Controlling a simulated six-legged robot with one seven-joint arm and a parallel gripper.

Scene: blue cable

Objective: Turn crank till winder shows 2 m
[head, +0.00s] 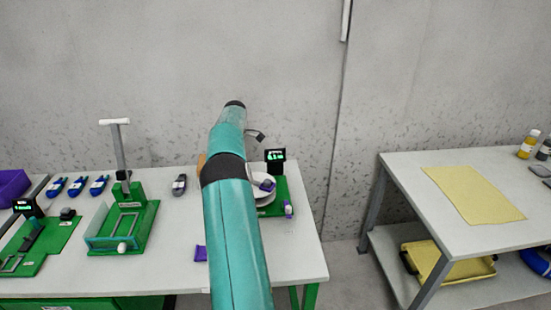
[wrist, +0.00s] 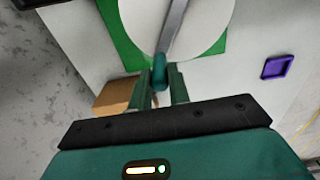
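The winder stands on a green base (head: 281,189) at the right part of the left table, partly hidden behind my arm in the head view. Its white disc (head: 236,196) and small black display (head: 275,155) show there; the green digits are too small to read surely. In the wrist view, the white disc (wrist: 205,28) carries a grey crank arm (wrist: 173,28) ending in a teal knob (wrist: 159,72).
A green fixture (head: 142,197) with an upright lever stands to the left. Several blue tools lie behind it. A brown block (wrist: 114,97) is near my fingers. A second table (head: 490,236) stands right, across a gap.

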